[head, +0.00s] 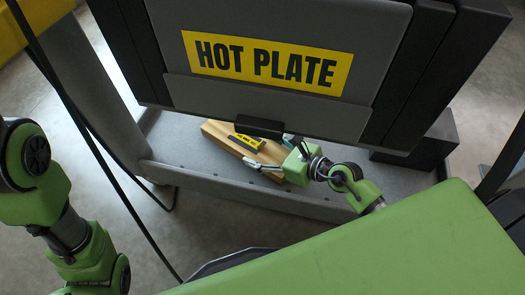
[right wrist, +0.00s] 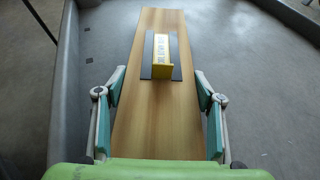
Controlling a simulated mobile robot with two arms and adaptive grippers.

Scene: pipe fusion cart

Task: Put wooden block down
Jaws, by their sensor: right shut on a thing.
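The long wooden block (head: 217,131) is in the grey cart tray, below the hot plate. It also shows in the right wrist view (right wrist: 150,130), running away from me lengthwise. A black plate with a raised yellow lettered piece (right wrist: 162,58) sits on its top. My right gripper (head: 258,165) is shut on the block, with one finger along each long side. It grips the near part of the block. I cannot tell whether the block's underside touches the tray floor. My left arm shows at the left, but its gripper is out of view.
The hot plate (head: 266,62) with its yellow sign hangs close above the block. The grey tray (head: 175,125) has a raised front wall. A dark box (head: 415,155) stands at the right. A black cable runs down the left. Tray floor is clear right of the block.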

